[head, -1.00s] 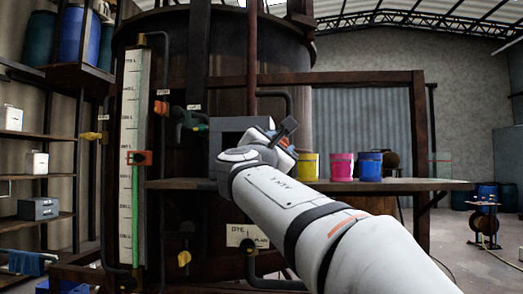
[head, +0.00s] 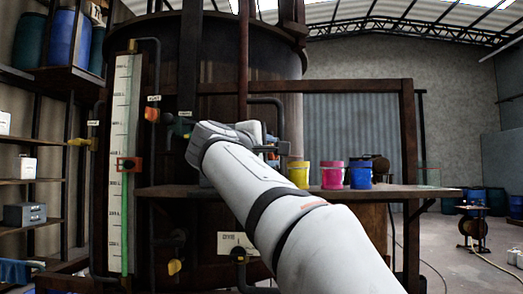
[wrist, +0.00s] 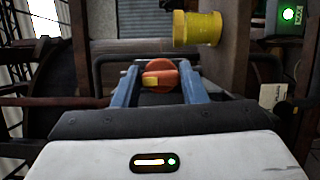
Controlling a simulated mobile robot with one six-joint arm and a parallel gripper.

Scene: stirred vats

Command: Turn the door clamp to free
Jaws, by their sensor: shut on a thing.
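In the wrist view, the two blue fingers of my gripper (wrist: 159,74) are shut on a round orange knob with a yellow bar across it, which I take to be the door clamp (wrist: 166,67). The knob sits between the fingertips, and the yellow bar lies roughly level in the picture. In the head view my gripper (head: 271,149) is small and partly hidden behind my own wrist, at the front of the large dark vat. The clamp and the door around it cannot be made out there.
A yellow pot (head: 299,175), a pink pot (head: 332,175) and a blue pot (head: 361,175) stand on the shelf (head: 420,192) right of my gripper. The yellow pot also shows close by in the wrist view (wrist: 197,29). A tall level gauge (head: 120,220) stands at left.

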